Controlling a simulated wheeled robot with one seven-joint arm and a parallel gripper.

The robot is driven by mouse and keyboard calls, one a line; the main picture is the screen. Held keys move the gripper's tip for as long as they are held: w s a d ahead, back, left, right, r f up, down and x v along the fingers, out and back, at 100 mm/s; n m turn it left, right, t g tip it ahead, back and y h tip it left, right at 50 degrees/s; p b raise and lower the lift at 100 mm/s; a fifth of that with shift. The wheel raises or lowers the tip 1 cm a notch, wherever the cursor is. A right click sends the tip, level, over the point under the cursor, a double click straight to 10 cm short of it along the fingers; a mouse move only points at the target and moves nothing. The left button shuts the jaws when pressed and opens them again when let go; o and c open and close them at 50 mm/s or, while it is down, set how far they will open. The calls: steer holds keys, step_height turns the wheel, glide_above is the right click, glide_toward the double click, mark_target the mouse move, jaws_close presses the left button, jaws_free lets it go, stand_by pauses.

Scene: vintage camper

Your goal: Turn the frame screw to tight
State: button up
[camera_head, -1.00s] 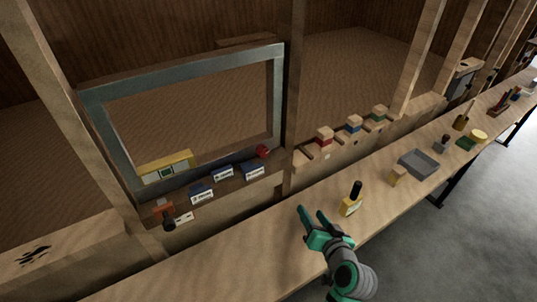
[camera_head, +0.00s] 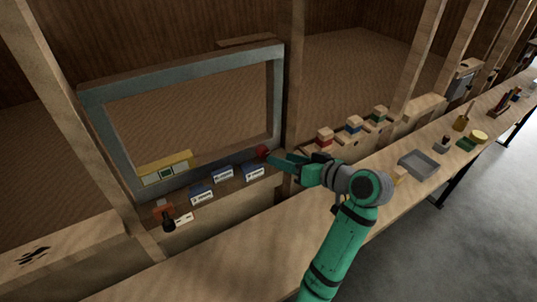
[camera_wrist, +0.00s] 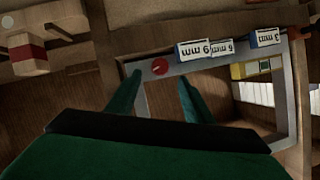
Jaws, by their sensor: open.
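The frame screw, a red round knob (camera_head: 262,152), sits on the lower right corner of the grey metal window frame (camera_head: 277,100). In the wrist view the red knob (camera_wrist: 160,67) shows a pale mark on its face. My gripper (camera_head: 272,160) is close to the knob from the right in the head view. In the wrist view my gripper (camera_wrist: 158,76) is open, with its two green fingers apart and the knob just beyond them, between their tips. I cannot tell whether any finger touches it. Nothing is held.
Blue and white labelled boxes (camera_head: 223,174) stand along the ledge below the frame, left of the knob. A yellow level-like tool (camera_head: 165,168) rests inside the frame. Wooden blocks with coloured bands (camera_head: 353,127) stand to the right. A grey tray (camera_head: 418,164) is on the bench.

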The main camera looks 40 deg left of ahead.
mark_target(266, 154)
steer(key=x, duration=0.7)
steer(key=shift+w+a+f, duration=0.1)
steer(key=shift+a+f, duration=0.05)
steer(key=shift+a, duration=0.15)
